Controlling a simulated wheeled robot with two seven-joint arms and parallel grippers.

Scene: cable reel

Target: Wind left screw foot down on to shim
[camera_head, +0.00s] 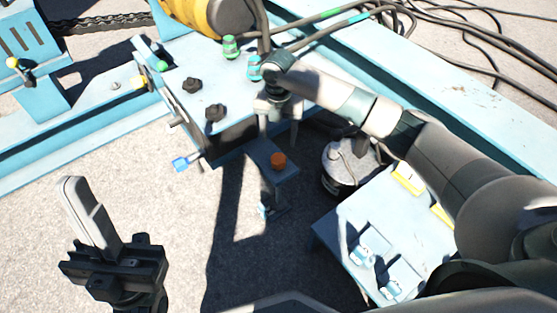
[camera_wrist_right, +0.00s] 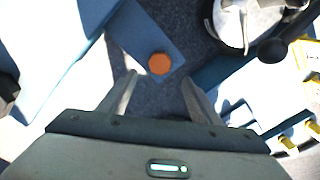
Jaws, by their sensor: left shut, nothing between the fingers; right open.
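An orange round knob (camera_head: 278,160) sits on a light-blue bracket (camera_head: 258,152) sticking out from the blue frame; it looks like the top of the screw foot. My right gripper (camera_head: 278,130) is open and empty behind the knob in the head view. In the right wrist view the knob (camera_wrist_right: 159,64) lies centred just beyond the open fingertips, apart from them. A small blue and white part (camera_head: 268,210) shows below the bracket in shadow; I cannot tell whether it is the foot or the shim. My left gripper (camera_head: 73,183) is shut and empty at the lower left, away from the frame.
A blue table (camera_head: 345,225) at the lower right bears yellow blocks (camera_head: 408,178) and small blue-white parts (camera_head: 362,254). A grey round canister (camera_head: 348,168) stands between it and the frame. Black knobs (camera_head: 192,85) and a blue-ended lever (camera_head: 184,162) are nearby. Cables lie at the upper right.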

